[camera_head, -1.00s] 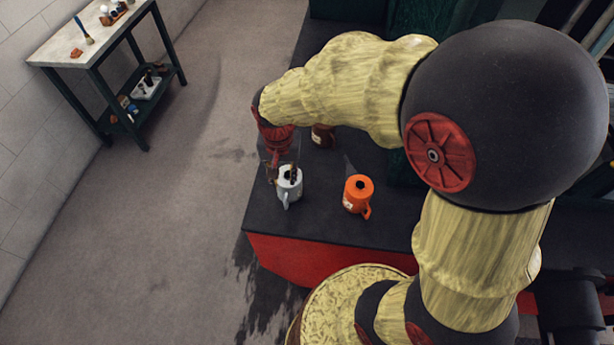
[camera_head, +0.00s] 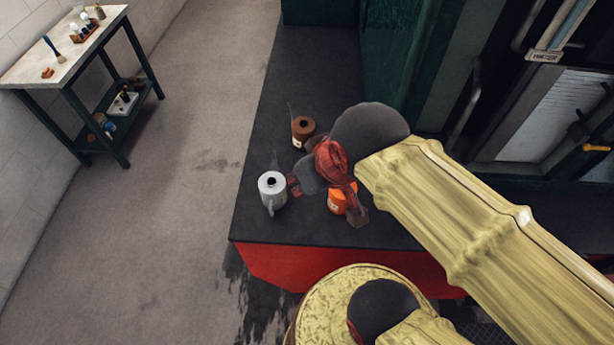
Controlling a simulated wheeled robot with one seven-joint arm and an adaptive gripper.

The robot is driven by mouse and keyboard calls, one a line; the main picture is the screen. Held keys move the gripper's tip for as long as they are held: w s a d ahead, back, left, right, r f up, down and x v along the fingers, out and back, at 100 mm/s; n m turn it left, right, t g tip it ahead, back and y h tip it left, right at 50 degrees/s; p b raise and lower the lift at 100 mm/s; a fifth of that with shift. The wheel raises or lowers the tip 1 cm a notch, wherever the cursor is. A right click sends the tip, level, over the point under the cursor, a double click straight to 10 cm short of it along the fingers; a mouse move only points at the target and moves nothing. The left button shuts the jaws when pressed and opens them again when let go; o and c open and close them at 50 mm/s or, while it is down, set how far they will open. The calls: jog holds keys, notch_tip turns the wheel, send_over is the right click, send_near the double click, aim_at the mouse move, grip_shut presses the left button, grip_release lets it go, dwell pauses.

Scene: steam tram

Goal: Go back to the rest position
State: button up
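My gripper (camera_head: 326,201) is over the dark platform (camera_head: 285,95), in front of the orange can in the picture. Its two fingers look spread apart, one tip towards the grey can and one at the right; I see nothing held. The orange can (camera_head: 338,205) is partly hidden behind the gripper. The light grey can (camera_head: 272,191) stands upright, just left of the gripper. A brown can (camera_head: 303,131) stands farther back on the platform, close to my arm. The height of the gripper above the platform is hard to tell.
A side table (camera_head: 60,72) with a pale top and small items stands at the far left against the wall. The floor (camera_head: 165,215) between is clear. Dark green cabin panels (camera_head: 395,50) and pipework rise at the right.

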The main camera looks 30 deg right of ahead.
jog(key=shift+f, duration=0.15)
notch_tip(320, 180, down, 9)
jog(key=b, duration=0.9)
